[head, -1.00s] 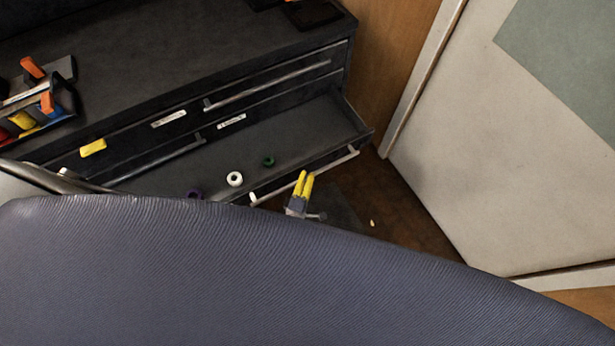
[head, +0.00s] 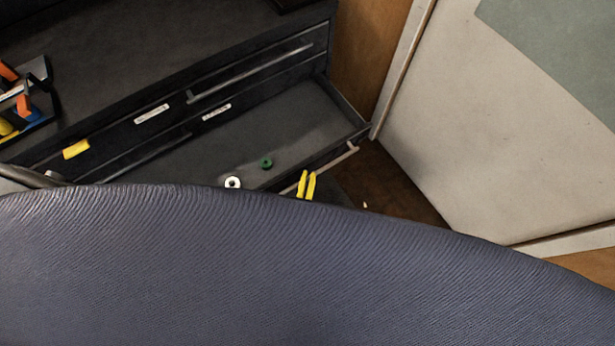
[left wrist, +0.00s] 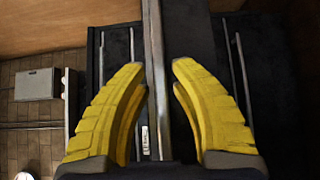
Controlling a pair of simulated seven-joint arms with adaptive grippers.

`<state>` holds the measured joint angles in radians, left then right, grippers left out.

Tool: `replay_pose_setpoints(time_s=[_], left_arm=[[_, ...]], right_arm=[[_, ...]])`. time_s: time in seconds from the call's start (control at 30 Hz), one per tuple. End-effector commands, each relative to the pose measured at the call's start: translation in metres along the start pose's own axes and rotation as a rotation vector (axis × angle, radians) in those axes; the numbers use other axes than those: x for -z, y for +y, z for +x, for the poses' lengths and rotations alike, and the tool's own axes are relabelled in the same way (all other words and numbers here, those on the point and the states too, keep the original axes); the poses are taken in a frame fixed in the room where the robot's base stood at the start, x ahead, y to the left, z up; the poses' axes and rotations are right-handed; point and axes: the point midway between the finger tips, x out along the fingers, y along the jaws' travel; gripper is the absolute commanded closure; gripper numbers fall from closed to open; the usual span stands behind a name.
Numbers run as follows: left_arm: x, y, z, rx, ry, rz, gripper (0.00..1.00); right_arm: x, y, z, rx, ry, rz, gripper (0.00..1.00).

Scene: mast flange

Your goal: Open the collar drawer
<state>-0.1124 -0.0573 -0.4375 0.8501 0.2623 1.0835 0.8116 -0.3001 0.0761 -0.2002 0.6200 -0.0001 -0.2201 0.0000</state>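The pulled-out drawer (head: 285,125) of the dark cabinet shows in the head view, with a green ring (head: 266,163) and a white ring (head: 232,183) inside. Its light bar handle (head: 340,156) runs along the front. My left gripper (head: 307,175) has yellow fingers at this handle. In the left wrist view, the left gripper (left wrist: 160,72) has a finger on either side of the bar (left wrist: 154,35), with a narrow gap at the right finger. It looks slightly open around the bar. My right gripper is not in view.
A large blue-grey rounded surface (head: 280,270) hides the lower head view. The cabinet top (head: 150,50) carries a tray with coloured parts (head: 22,105) at the left. A pale panel (head: 450,120) stands to the right, with dark floor between.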

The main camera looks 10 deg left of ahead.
Motion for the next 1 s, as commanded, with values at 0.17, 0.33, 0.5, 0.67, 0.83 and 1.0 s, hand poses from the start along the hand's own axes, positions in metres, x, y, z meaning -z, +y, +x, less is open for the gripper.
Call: replay_pose_setpoints(time_s=[0.17,0.33,0.5,0.67,0.83,1.0], left_arm=[[0.002,-0.001,-0.001,0.001,0.002,0.000,0.66],[0.002,-0.001,-0.002,0.002,0.002,0.000,0.66],[0.002,-0.002,-0.017,0.003,0.002,0.000,0.66],[0.002,-0.001,-0.039,0.003,0.002,-0.001,0.66],[0.001,-0.001,-0.060,0.003,0.001,0.000,0.66],[0.001,-0.001,-0.072,0.001,0.001,0.000,0.66]], right_arm=[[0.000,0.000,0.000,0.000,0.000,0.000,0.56],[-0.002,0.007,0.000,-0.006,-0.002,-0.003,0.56],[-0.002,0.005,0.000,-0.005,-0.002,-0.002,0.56],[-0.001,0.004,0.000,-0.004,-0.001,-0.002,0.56],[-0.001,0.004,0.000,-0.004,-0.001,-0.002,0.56],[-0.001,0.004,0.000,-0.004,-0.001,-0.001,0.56]])
